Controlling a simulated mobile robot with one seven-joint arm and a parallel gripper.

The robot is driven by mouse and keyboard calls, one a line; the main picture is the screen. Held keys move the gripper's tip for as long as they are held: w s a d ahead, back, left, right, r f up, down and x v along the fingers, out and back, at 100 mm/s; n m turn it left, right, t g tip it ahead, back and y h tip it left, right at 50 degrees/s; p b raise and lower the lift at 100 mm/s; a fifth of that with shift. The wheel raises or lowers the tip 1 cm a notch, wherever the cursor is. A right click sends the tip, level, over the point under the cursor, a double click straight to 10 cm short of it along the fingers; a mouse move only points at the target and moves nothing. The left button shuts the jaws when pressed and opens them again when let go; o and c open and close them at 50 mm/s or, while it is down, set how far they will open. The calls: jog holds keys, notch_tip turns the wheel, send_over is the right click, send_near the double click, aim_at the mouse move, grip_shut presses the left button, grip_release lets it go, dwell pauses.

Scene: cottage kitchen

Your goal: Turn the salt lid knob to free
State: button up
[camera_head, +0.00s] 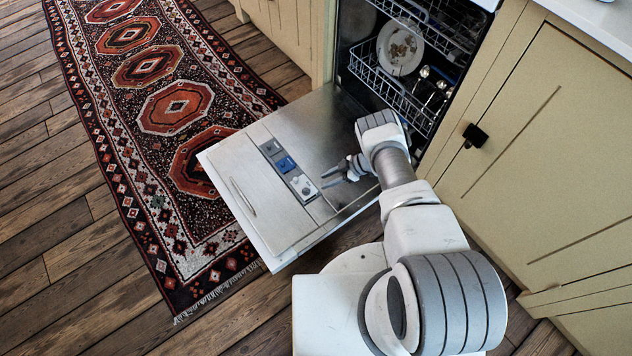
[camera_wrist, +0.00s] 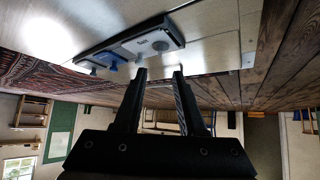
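The dishwasher door (camera_head: 240,185) is folded down, its inner steel face up. A strip of fittings on it holds a blue part (camera_head: 287,164) and, at the near end, a pale plate with a round grey knob (camera_head: 305,187), seemingly the salt lid knob. In the wrist view the knob (camera_wrist: 160,46) stands on its plate just beyond my fingertips, and the blue part (camera_wrist: 112,65) is to its left. My gripper (camera_head: 329,179) is just right of the knob; in the wrist view its two dark fingers (camera_wrist: 160,74) are apart with nothing held between them.
A cream cabinet (camera_head: 545,150) with a black handle (camera_head: 475,136) stands right of my arm. A patterned rug (camera_head: 175,105) lies left of the door on the wooden floor.

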jog(key=p+v, duration=0.1)
jog(key=v, duration=0.7)
jog(key=shift+d+r+p, duration=0.2)
jog(key=shift+p, duration=0.2)
